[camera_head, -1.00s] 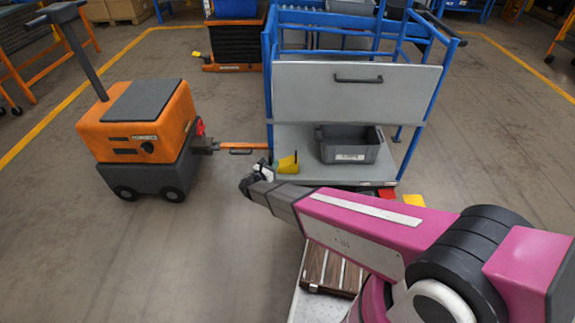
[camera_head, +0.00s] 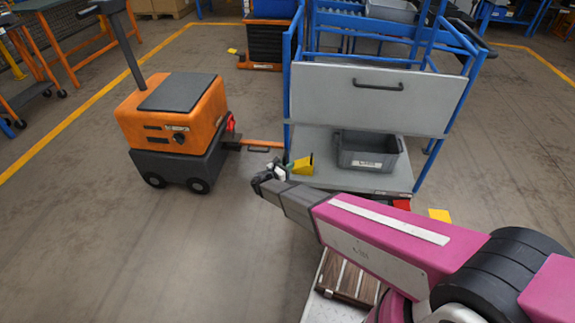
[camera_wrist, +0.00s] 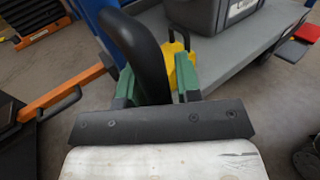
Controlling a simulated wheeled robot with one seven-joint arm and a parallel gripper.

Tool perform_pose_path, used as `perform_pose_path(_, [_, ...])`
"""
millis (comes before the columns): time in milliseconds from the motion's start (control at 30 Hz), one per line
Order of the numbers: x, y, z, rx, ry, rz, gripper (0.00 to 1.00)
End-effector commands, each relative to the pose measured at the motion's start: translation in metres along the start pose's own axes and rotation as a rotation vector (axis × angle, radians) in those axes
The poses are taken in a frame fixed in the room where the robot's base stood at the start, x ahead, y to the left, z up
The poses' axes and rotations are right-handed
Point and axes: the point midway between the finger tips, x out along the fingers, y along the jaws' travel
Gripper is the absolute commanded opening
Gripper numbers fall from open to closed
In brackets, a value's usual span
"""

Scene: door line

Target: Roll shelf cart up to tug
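The shelf cart (camera_head: 375,105), blue posts and grey panels, stands right of centre. A grey bin (camera_head: 368,152) and a small yellow holder (camera_head: 303,166) sit on its lower deck. The orange tug (camera_head: 175,115) is at left, upright handle at its back. An orange drawbar (camera_head: 262,143) spans from the cart to the tug's dark hitch. The bar also shows in the wrist view (camera_wrist: 75,90). My gripper (camera_head: 270,178) is at the deck's near left corner. In the wrist view a dark curved piece (camera_wrist: 140,50) lies between my green fingers (camera_wrist: 155,88); whether they grip it is unclear.
An orange workbench (camera_head: 75,45) is at the upper left and a black-and-orange cabinet (camera_head: 272,40) behind the cart. A yellow block (camera_head: 440,215) is right of the cart's near edge. Open floor lies in front of the tug.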

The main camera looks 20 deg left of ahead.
Motion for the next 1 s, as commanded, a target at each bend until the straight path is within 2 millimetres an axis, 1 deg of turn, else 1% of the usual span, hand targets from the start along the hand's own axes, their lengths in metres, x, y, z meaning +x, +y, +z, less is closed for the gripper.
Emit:
perform_pose_path(167, [0.0,0.0,0.0,0.0,-0.001,0.001,0.32])
perform_pose_path(300, [-0.008,0.0,0.001,0.0,-0.001,0.002,0.32])
perform_pose_path(367, [-0.015,0.0,0.001,0.0,-0.001,0.002,0.32])
perform_pose_path(467, [-0.032,0.0,0.001,0.0,0.0,0.003,0.32])
perform_pose_path(600, [-0.059,0.0,0.001,0.0,-0.001,0.003,0.32])
perform_pose_path(800, [-0.091,0.0,0.0,0.0,0.0,0.003,0.32])
perform_pose_path(1000, [-0.106,0.0,0.0,0.0,0.0,0.001,0.32])
